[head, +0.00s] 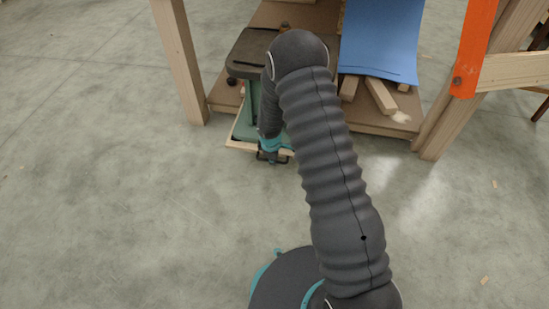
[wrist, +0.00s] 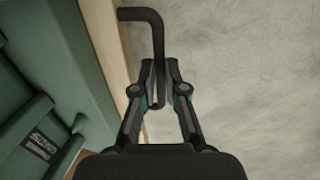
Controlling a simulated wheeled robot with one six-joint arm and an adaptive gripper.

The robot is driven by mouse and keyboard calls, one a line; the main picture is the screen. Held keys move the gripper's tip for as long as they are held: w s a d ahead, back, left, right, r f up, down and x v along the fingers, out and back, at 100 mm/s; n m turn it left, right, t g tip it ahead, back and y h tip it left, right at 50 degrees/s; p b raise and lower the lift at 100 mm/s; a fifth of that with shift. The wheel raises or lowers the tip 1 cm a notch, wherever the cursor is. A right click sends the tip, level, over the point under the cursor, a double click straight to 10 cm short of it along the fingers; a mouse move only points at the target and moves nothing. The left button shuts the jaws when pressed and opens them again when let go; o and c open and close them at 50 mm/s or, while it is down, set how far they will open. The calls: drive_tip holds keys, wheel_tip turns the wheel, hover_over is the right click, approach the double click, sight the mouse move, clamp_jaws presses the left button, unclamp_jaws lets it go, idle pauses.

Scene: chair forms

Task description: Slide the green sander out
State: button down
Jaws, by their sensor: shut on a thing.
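The green sander (head: 246,128) stands on a wooden base at the shelf under the wooden bench, with a dark flat top (head: 252,52). My arm hides part of it. In the wrist view its green body (wrist: 60,60) fills the left side, with a light wood edge (wrist: 108,40) beside it. A dark bent handle (wrist: 157,45) reaches out from that wood edge. My gripper (wrist: 161,98) is shut on the handle's straight leg, over the floor. In the head view my gripper (head: 273,156) is low at the front of the base.
The bench's wooden legs (head: 181,60) stand left and right of the sander. A blue sheet (head: 381,40) and wood pieces (head: 380,95) lie on the shelf to its right. An orange bar (head: 474,50) crosses the right leg. The concrete floor (head: 120,220) in front is clear.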

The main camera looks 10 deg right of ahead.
drive_tip(key=shift+s+a+f, duration=0.1)
drive_tip(key=shift+a, duration=0.1)
drive_tip(key=c, duration=1.2)
unclamp_jaws()
drive_tip(key=shift+a, duration=0.1)
drive_tip(key=shift+d, duration=0.2)
wheel_tip(320, 180, up, 12)
drive_tip(key=s, duration=0.2)
drive_tip(key=shift+a, duration=0.35)
drive_tip(key=shift+f, duration=0.1)
drive_tip(key=shift+s, duration=0.1)
